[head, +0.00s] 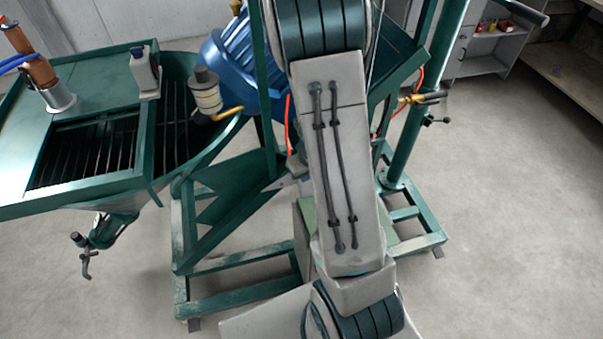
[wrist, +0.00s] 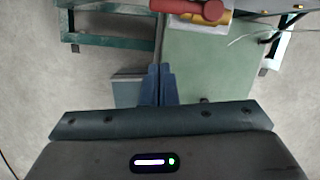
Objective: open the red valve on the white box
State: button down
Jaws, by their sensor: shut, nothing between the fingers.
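A red valve handle (wrist: 190,9) lies across a yellow brass body at the top edge of the wrist view, cut off by the frame. The white box (wrist: 256,52) shows beside and behind it, also partly cut off. My gripper (wrist: 160,72) is shut and empty, its fingers pointing up the picture toward the valve and apart from it. In the head view my own arm covers the middle, and the valve, the box and the gripper are hidden there.
A pale green panel (wrist: 205,72) lies beyond my fingers. A green steel frame (head: 240,288) stands on the concrete floor, with a green hopper (head: 100,197) at left and a blue motor (head: 238,60) behind. Open floor (head: 520,230) lies at right.

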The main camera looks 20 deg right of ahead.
jog(key=a+p+v, duration=0.1)
jog(key=p+v, duration=0.1)
jog(key=v, duration=0.4)
jog(key=shift+r+p, duration=0.25)
jog(key=shift+p, duration=0.15)
jog(key=shift+w, duration=0.15)
jog(key=s+a+r+n+y, duration=0.25)
jog(key=a+r+n, duration=0.55)
jog(key=r+n, duration=0.6)
jog(key=s+r+n+h, duration=0.1)
jog(key=s+r+n, duration=0.1)
jog(key=n, duration=0.5)
jog(key=s+a+r+n, duration=0.1)
jog(key=s+r+n, duration=0.1)
jog(key=s+n, duration=0.3)
jog(key=s+r+n+t+h, duration=0.1)
jog(key=s+r+n, duration=0.2)
jog(key=n, duration=0.6)
jog(key=shift+s+a+n+h+b, duration=0.15)
jog(key=shift+s+n+h+b, duration=0.2)
jog(key=shift+s, duration=0.3)
